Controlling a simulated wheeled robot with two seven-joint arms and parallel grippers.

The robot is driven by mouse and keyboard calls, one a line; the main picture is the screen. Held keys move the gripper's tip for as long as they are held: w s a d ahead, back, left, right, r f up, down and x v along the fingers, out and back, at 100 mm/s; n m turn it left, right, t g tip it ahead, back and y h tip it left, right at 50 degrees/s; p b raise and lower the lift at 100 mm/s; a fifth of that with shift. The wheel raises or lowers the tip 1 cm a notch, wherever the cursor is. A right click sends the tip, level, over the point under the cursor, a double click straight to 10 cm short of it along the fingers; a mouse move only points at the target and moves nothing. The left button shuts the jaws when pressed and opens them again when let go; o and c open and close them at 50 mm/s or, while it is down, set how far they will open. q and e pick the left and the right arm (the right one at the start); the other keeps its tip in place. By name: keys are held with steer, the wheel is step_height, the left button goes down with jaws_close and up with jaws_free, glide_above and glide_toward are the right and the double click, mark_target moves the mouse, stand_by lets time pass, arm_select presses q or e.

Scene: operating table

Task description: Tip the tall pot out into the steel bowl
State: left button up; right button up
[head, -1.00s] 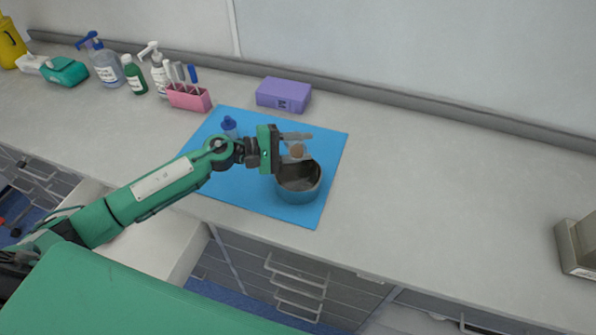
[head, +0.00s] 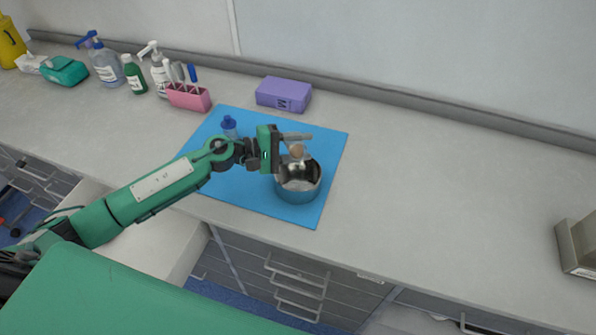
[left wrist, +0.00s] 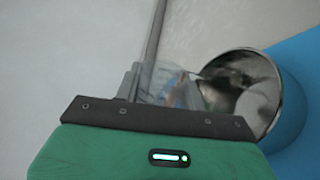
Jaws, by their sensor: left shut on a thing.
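The steel bowl (head: 312,192) stands upright on the blue mat, and the left wrist view shows its shiny rim and inside (left wrist: 268,92). My left gripper (head: 297,139) is shut on the tall pot (head: 297,152), just above the back of the bowl. Only a small tan, rounded part of the pot and a pale part below it show clearly. In the left wrist view the pot (left wrist: 172,85) is a blurred, see-through shape beside the bowl's mouth. It seems tilted toward the bowl; its exact angle and contents are unclear. My right gripper is out of view.
The blue mat (head: 247,190) has a small blue-capped bottle (head: 229,127) behind my left wrist. A purple box (head: 283,94), a pink holder with pens (head: 188,97) and several bottles stand along the back.

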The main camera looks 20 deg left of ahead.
arm_select(q)
steer(key=shift+b, duration=0.45)
stand_by(0.5)
steer(key=shift+w+r+m+b, duration=0.1)
steer(key=shift+r+m+b, duration=0.05)
steer(key=shift+m+b, duration=0.65)
stand_by(0.8)
steer(key=shift+f+b, duration=0.2)
steer(key=shift+b, duration=0.55)
stand_by(0.4)
steer(key=shift+f+m+t+b, duration=0.35)
steer(key=shift+m+b, duration=0.25)
steer(key=shift+b, duration=0.55)
stand_by(0.6)
steer(key=shift+b, duration=0.3)
stand_by(0.3)
